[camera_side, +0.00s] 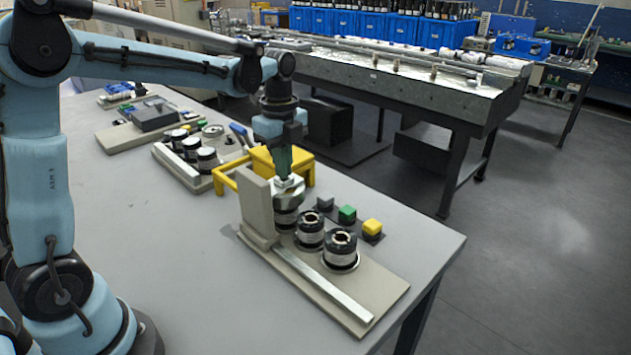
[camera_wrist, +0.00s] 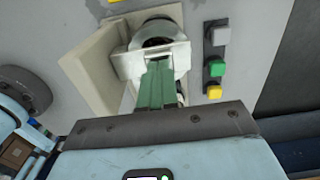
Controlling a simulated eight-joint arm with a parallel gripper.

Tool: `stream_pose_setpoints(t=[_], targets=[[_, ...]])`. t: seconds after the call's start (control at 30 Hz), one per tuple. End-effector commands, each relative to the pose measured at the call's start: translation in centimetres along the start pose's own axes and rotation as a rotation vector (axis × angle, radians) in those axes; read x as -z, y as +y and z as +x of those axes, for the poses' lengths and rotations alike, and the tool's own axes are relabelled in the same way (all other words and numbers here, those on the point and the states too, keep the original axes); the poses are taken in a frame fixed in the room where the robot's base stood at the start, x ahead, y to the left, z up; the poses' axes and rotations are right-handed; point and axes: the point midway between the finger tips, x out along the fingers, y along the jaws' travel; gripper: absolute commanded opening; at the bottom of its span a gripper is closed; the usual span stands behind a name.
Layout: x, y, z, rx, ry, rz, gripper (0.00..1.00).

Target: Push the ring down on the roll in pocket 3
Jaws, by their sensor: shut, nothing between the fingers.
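My gripper (camera_side: 290,180) is shut and points down, with nothing between its fingers. It is over a silver metal ring (camera_side: 289,194) that sits on the farthest of three rolls on the beige base (camera_side: 372,290). In the wrist view the green fingertips (camera_wrist: 158,66) overlap the metal piece on that roll (camera_wrist: 157,30); I cannot tell if they press on it. Beside this roll stands a beige upright block (camera_side: 256,208). Two other dark-banded rolls, a middle one (camera_side: 310,232) and a near one (camera_side: 341,250), stand in the same row. No pocket numbers are readable.
Grey (camera_side: 325,203), green (camera_side: 347,214) and yellow (camera_side: 372,228) blocks stand right of the rolls. A metal strip (camera_side: 322,283) lies along the base's left side. The table's front left is clear.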

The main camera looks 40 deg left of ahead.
Motion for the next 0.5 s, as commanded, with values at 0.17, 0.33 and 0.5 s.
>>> stream_pose_setpoints(t=[0.17, 0.33, 0.5], targets=[[0.0, 0.0, 0.6, 0.0, 0.0, 0.0, 0.0], [0.0, 0.0, 1.1, 0.0, 0.0, 0.0, 0.0], [0.0, 0.0, 1.7, 0.0, 0.0, 0.0, 0.0]])
